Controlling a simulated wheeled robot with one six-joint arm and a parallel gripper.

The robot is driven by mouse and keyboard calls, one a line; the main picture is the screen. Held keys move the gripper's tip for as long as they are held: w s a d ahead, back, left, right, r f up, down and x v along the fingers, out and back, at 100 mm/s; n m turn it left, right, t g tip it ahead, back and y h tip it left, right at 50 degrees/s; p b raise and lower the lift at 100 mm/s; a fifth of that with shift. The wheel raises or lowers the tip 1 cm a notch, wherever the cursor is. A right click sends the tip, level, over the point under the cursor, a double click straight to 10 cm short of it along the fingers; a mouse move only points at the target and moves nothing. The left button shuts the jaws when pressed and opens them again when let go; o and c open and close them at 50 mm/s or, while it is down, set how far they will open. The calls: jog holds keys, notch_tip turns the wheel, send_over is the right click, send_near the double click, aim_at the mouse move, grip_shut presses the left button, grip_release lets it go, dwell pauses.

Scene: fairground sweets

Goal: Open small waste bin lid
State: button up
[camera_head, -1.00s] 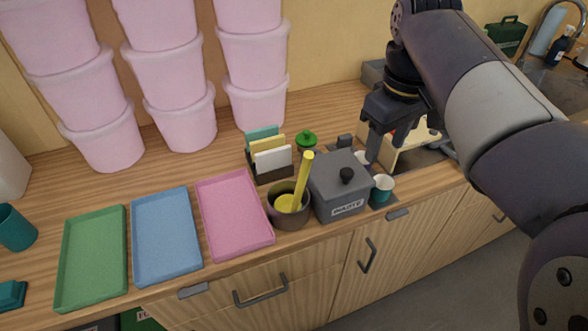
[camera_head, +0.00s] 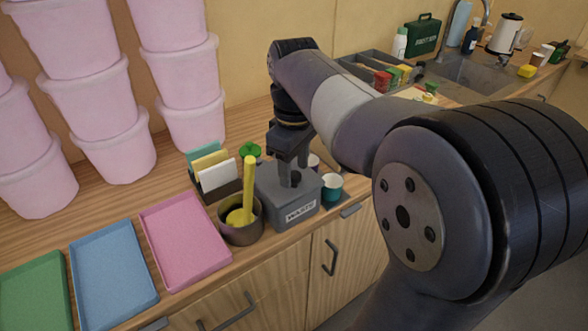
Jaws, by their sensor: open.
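The small waste bin (camera_head: 297,211) is a grey box with a "WASTE" label on its front, standing near the counter's front edge. Its grey lid (camera_head: 268,190) looks closed, with a dark round knob (camera_head: 296,179) on top. My gripper (camera_head: 292,177) is open and points down over the lid, its fingers around or just beside the knob. The fingers hide part of the lid and knob, and I cannot tell if they touch.
A dark pot (camera_head: 240,230) with a yellow stick stands close left of the bin. A teal cup (camera_head: 332,187) stands close right. Pink, blue and green trays lie left.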

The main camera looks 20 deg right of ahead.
jog(key=shift+f, duration=0.45)
jog(key=shift+c, duration=0.2)
grip_shut()
